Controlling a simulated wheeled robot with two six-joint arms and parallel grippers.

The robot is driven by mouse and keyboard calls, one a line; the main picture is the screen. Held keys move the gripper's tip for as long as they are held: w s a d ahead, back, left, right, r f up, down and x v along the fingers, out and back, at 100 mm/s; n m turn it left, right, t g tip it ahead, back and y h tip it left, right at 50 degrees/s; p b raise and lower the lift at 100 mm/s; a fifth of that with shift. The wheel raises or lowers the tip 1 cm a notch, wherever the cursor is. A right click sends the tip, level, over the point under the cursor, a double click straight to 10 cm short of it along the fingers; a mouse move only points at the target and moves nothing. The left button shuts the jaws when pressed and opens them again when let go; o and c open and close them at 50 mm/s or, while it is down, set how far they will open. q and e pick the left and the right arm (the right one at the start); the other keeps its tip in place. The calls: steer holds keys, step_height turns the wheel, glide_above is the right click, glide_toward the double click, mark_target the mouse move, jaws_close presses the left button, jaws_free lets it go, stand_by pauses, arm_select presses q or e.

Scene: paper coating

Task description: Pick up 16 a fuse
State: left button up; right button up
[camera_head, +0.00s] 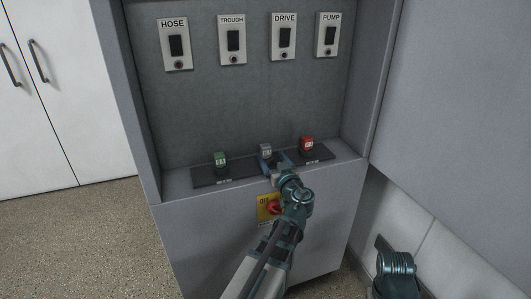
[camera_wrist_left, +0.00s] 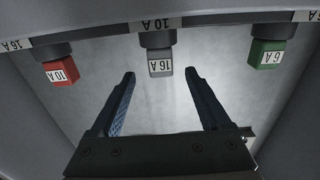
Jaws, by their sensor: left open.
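The 16 A fuse is a small grey block (camera_head: 265,149) in the middle of a dark strip (camera_head: 238,169) on the cabinet ledge. In the left wrist view the grey fuse (camera_wrist_left: 160,62) carries a white 16 A label, seen upside down. My left gripper (camera_head: 273,157) is open and close to it. In the left wrist view the fingers of my left gripper (camera_wrist_left: 159,74) are spread, with the grey fuse lined up between and just beyond their tips. I cannot tell whether they touch. My right gripper's fingers do not show.
A green 6 A fuse (camera_head: 221,159) and a red 10 A fuse (camera_head: 307,143) stand on either side. Below the ledge is a red switch on a yellow plate (camera_head: 268,208). Switch panels such as HOSE (camera_head: 175,44) line the back wall. Cabinet side walls enclose the ledge.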

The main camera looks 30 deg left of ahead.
mark_target(267, 151)
arm_select(q)
steer(key=shift+w+a, duration=0.25)
steer(key=shift+a, duration=0.15)
steer(key=x, duration=0.5)
steer(key=shift+w+a, duration=0.1)
steer(key=shift+c, duration=0.3)
jaws_close()
steer(key=shift+r, duration=0.1)
